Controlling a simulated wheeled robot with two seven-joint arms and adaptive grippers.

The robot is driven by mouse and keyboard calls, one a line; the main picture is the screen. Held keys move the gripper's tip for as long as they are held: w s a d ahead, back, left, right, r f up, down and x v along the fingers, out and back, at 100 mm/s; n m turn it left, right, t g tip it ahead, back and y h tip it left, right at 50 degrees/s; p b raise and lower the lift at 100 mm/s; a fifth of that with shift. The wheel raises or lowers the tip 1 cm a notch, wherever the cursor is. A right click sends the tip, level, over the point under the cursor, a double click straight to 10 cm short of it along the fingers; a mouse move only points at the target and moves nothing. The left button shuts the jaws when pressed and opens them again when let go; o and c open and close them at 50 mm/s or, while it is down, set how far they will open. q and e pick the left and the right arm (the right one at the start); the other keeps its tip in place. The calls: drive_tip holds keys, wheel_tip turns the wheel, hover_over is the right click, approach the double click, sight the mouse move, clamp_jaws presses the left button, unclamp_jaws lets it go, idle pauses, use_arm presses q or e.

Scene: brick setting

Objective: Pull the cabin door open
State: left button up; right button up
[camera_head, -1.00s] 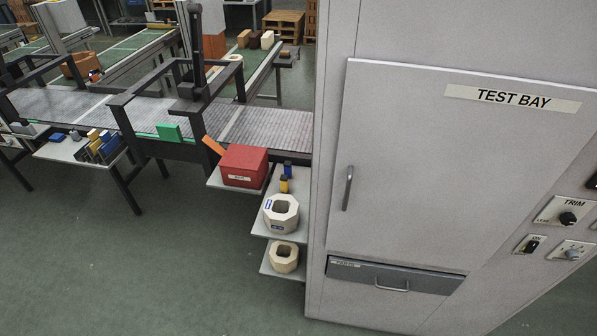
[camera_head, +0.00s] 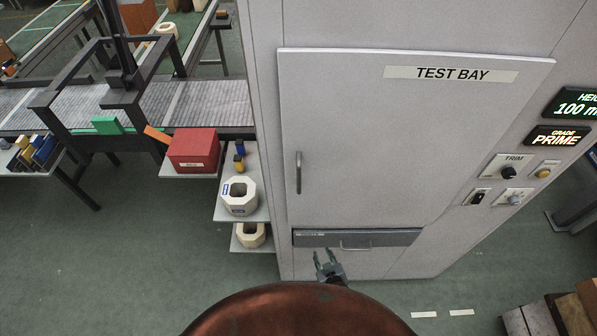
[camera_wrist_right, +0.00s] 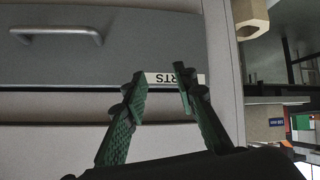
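The cabin door (camera_head: 390,150) is a large pale grey panel labelled TEST BAY. It looks shut, flush with the cabinet front. Its vertical grey handle (camera_head: 298,172) is on the door's left side. My right gripper (camera_head: 327,262) is low in the head view, in front of the cabinet and below the door handle, touching nothing that I can see. In the right wrist view its two green fingers (camera_wrist_right: 162,80) are apart with nothing between them, facing the drawer front. The door handle does not show in the wrist view. My left gripper is not in view.
A dark grey drawer (camera_head: 400,238) with a horizontal handle (camera_head: 356,247) sits below the door. Shelves with a red box (camera_head: 194,150) and pale octagonal blocks (camera_head: 239,196) stand left of the cabinet. Control knobs (camera_head: 508,173) are at right.

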drive_tip(key=w+a+r+t+y+p, duration=0.1)
drive_tip(key=a+r+t, duration=0.15)
drive_tip(key=r, duration=0.75)
drive_tip(key=w+a+r+t+p, duration=0.1)
drive_tip(key=a+r, duration=0.3)
drive_tip(key=r, duration=0.7)
drive_tip(key=m+t+p, duration=0.2)
drive_tip(key=m+t, duration=0.1)
drive_tip(key=t, duration=0.1)
approach(300, 181)
drive_tip(key=w, duration=0.4)
drive_tip(key=shift+y, duration=0.3)
drive_tip(key=w, duration=0.1)
drive_tip(key=w+a+p, duration=0.1)
drive_tip(key=w, duration=0.3)
drive_tip(key=shift+a+r+p, duration=0.2)
drive_tip(key=shift+a+p, duration=0.1)
drive_tip(key=shift+p, duration=0.05)
drive_tip(key=shift+w+a+f, duration=0.15)
drive_tip(key=shift+w, duration=0.55)
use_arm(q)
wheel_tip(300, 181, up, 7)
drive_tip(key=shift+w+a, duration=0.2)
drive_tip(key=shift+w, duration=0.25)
use_arm(e)
drive_tip(key=shift+c, duration=0.2)
clamp_jaws()
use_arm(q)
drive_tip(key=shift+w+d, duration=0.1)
